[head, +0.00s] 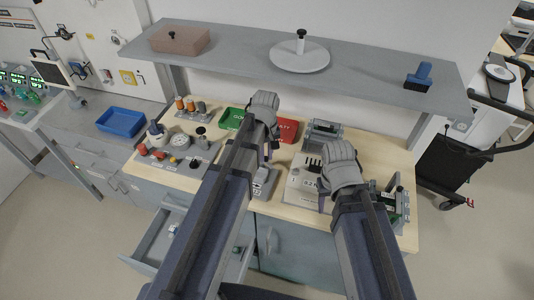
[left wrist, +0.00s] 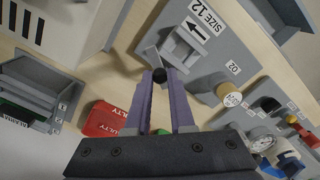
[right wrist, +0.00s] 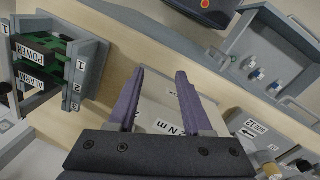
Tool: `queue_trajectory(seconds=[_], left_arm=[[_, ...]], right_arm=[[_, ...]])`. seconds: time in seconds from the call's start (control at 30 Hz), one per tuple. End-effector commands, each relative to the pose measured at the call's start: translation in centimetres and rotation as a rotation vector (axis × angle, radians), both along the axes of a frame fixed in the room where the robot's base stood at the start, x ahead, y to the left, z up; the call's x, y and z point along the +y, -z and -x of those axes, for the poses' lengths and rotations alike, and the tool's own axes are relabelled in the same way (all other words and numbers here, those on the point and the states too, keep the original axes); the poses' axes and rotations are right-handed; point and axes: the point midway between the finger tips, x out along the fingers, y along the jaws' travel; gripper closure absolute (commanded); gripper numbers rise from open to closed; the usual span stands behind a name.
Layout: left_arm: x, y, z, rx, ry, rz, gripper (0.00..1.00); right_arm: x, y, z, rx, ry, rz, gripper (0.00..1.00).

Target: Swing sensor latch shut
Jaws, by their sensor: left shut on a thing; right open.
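My left gripper (left wrist: 160,78) is shut on the black knob (left wrist: 159,75) of the sensor latch. A pale latch arm (left wrist: 148,53) shows at the knob, beside a slotted housing on the grey sensor block (left wrist: 212,72), which carries a "SIZE 12" label and an arrow. A tan round "O2" part (left wrist: 229,94) stands on the same block. The block (head: 265,182) also shows in the head view, partly hidden by my left arm, below my left gripper (head: 268,152). My right gripper (right wrist: 158,90) is open and empty over a pale labelled box (right wrist: 160,112).
A card rack (right wrist: 65,60) with green boards stands at the bench's right end. Green and red trays (head: 287,130) lie behind my left gripper. A gauge panel (head: 178,157) is at the left. A shelf (head: 235,47) overhangs the bench. An open drawer (head: 160,245) juts out below.

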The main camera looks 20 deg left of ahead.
Motion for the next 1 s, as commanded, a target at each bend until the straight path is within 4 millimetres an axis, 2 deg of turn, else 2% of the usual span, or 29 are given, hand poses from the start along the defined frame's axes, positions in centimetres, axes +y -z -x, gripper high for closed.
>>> queue_trajectory(seconds=[0.6, 1.0], left_arm=[[1.0, 0.0, 0.7, 0.000, 0.581, 0.000, 1.00], [1.6, 0.0, 0.8, 0.000, 0.883, 0.000, 1.00]], right_arm=[[0.0, 0.0, 0.0, 0.000, 0.000, 0.000, 0.50], [0.0, 0.0, 0.0, 0.000, 0.000, 0.000, 0.50]])
